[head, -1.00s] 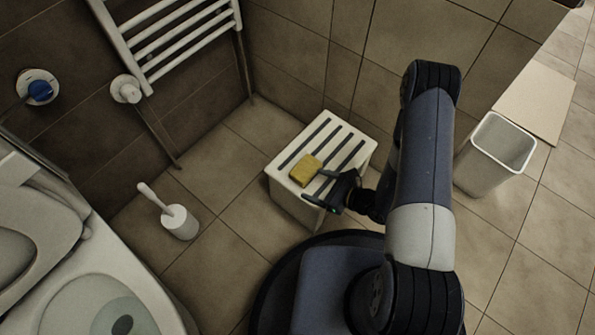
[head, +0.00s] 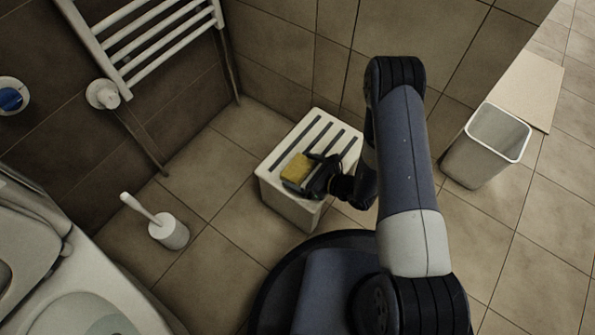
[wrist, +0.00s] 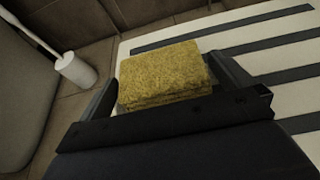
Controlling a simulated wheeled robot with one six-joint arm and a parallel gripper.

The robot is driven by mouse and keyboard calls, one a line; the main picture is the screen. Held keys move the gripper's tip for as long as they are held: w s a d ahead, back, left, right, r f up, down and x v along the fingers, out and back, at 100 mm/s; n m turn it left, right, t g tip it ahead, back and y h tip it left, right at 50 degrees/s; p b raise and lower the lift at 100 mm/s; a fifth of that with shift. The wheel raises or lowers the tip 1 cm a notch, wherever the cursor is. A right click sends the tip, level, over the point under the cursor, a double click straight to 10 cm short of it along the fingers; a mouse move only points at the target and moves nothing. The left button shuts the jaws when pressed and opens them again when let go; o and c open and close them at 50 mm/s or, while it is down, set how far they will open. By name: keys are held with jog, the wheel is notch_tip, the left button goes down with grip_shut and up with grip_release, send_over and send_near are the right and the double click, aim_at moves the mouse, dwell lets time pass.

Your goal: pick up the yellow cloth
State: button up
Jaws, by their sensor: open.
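The yellow cloth (head: 297,168) is a small folded block lying on the white slatted stool (head: 323,124). My gripper (head: 303,172) is at the cloth from the right in the head view, low over the stool top. In the wrist view the cloth (wrist: 165,72) sits between my two open fingers (wrist: 168,88), one on each side. A narrow gap shows at the left finger, and the right finger is close to the cloth's edge. I cannot tell whether either finger touches it. The cloth's near lower edge is partly hidden by my gripper.
A toilet brush in its white holder (head: 170,233) stands on the floor left of the stool, beside the toilet (head: 30,260). A white bin (head: 487,146) stands to the right. A towel radiator (head: 150,35) is on the wall behind.

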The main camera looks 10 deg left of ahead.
jog(key=shift+x, duration=0.9)
jog(key=shift+c, duration=0.2)
jog(key=c, duration=0.6)
